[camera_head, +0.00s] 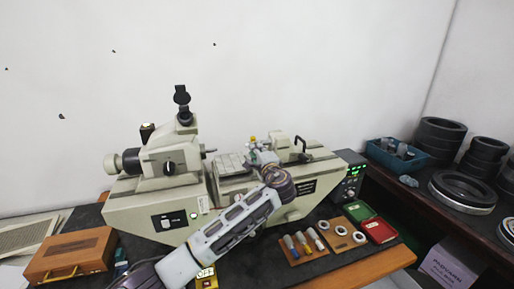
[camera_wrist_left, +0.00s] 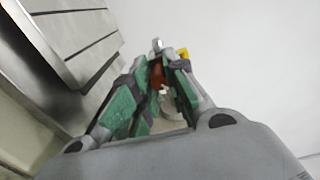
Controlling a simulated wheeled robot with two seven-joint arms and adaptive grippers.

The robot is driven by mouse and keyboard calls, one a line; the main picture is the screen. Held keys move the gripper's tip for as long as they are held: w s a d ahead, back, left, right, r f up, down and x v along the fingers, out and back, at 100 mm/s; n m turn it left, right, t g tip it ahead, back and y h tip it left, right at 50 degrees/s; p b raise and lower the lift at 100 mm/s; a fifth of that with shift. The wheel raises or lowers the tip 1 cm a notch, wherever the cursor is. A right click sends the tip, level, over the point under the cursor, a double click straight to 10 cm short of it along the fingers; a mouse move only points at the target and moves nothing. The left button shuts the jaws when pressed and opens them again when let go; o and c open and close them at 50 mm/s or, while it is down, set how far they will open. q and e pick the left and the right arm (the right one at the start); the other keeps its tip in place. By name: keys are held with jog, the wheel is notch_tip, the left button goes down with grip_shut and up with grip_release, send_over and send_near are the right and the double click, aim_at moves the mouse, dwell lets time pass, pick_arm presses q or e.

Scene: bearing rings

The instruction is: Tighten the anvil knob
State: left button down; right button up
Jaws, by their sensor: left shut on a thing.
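A large beige measuring machine (camera_head: 165,205) stands on the bench against the wall. My left arm reaches up from the bottom of the head view to its middle. My left gripper (camera_head: 258,148) is over the slotted bed, near the tailstock, and hides much of what it holds. In the left wrist view my left gripper (camera_wrist_left: 158,88) has its green-padded fingers closed around a small reddish-brown part (camera_wrist_left: 157,76), which seems to be the anvil knob. A pale piece shows just below it between the fingers. My right gripper is not in view.
The slotted metal bed (camera_wrist_left: 75,35) lies close beside the fingers. A control box (camera_head: 350,175) with green digits stands right of the machine. A wooden case (camera_head: 72,255) is at left. A blue bin (camera_head: 395,157) and black rings (camera_head: 440,132) stand on the right shelf.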

pick_arm(q)
jog(key=shift+r+m+p, duration=0.1)
jog(key=shift+m+p, duration=0.5)
jog(key=shift+m, duration=0.1)
jog(key=shift+m+p, duration=0.95)
jog(key=shift+m, duration=0.05)
jog(key=shift+m+p, duration=0.75)
jog(key=shift+m, duration=0.05)
jog(key=shift+f+m+p, duration=0.2)
jog(key=shift+m+p, duration=0.2)
jog(key=shift+m, duration=0.2)
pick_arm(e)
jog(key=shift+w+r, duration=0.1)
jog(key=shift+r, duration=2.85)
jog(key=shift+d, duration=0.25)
pick_arm(q)
jog(key=c, duration=1.4)
grip_release()
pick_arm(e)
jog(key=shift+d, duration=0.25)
pick_arm(q)
jog(key=shift+o, duration=0.2)
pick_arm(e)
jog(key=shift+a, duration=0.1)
pick_arm(q)
jog(key=shift+s+d, duration=0.1)
jog(key=shift+s, duration=0.1)
